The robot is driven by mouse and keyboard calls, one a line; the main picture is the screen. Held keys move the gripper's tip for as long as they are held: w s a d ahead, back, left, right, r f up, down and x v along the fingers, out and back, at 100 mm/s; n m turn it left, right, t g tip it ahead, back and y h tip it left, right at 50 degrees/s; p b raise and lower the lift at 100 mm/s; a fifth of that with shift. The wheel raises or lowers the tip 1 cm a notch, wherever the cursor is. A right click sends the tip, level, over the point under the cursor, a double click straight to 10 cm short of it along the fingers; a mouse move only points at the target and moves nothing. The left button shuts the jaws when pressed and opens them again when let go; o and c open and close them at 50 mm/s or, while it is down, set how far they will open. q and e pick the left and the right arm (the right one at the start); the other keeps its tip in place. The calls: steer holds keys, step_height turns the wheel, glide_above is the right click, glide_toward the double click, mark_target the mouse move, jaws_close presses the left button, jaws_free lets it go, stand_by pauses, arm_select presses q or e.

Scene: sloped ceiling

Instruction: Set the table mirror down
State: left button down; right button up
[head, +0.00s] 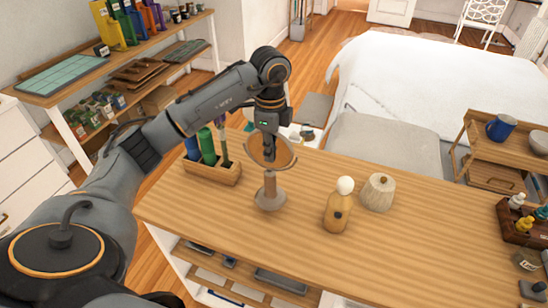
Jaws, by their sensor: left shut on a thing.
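The table mirror (270,190) has a round brown frame on a short stem with a round, wide base. It is upright over the wooden table (320,260), and its base looks to be at the tabletop; I cannot tell whether it touches. My left gripper (268,138) is above the mirror and shut on the top of its round frame. The fingers partly hide the upper part of the frame. My right gripper is not in view.
A wooden holder (212,172) with upright tubes stands left of the mirror. A tan bottle with a white top (338,210) and a ribbed pale jar (378,193) stand to its right. A dark box of small bottles (523,226) is at the far right. The front tabletop is clear.

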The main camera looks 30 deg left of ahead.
arm_select(q)
steer(key=shift+w+d+f, duration=0.1)
steer(key=shift+w+f, duration=0.05)
steer(key=shift+f, duration=0.05)
steer(key=f+p, duration=0.2)
steer(key=shift+w+d+f, duration=0.15)
steer(key=shift+w+f, duration=0.05)
steer(key=shift+f, duration=0.65)
steer(key=c, duration=1.4)
jaws_free()
steer(key=shift+r, duration=0.2)
step_height(320, 180, up, 6)
steer(key=b, duration=0.3)
step_height(320, 180, up, 6)
glide_above(274, 171)
steer(key=shift+w+f+p, duration=0.1)
steer(key=shift+f+p, duration=0.1)
steer(key=shift+p, duration=0.25)
